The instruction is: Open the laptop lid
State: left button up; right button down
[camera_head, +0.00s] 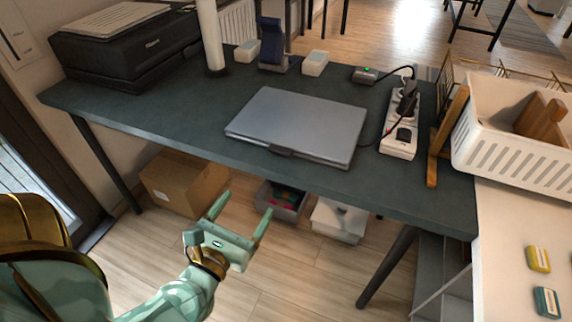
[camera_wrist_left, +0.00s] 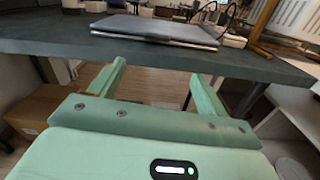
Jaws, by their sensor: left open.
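A closed grey laptop (camera_head: 300,122) lies flat on the dark desk (camera_head: 190,125), close to its front edge. A small dark tab shows at the middle of its front side. My left gripper (camera_head: 243,215) is open and empty in front of the desk, below and to the left of the laptop, apart from it. In the left wrist view the laptop (camera_wrist_left: 155,31) shows edge-on above and beyond the open fingers of the gripper (camera_wrist_left: 158,78). My right gripper is in neither view.
A white power strip (camera_head: 401,128) with plugs and a wooden stand (camera_head: 446,135) are right of the laptop. A white pole (camera_head: 210,35), a phone holder (camera_head: 271,45) and a printer (camera_head: 125,45) stand behind. A cardboard box (camera_head: 183,183) and bins are under the desk.

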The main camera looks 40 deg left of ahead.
aim_at(278, 153)
pick_arm(q)
jog(key=shift+n, duration=0.6)
jog(key=x, duration=1.6)
jog(key=shift+w+a+f+b, duration=0.15)
jog(key=shift+a+b, duration=0.15)
jog(key=shift+b, duration=0.05)
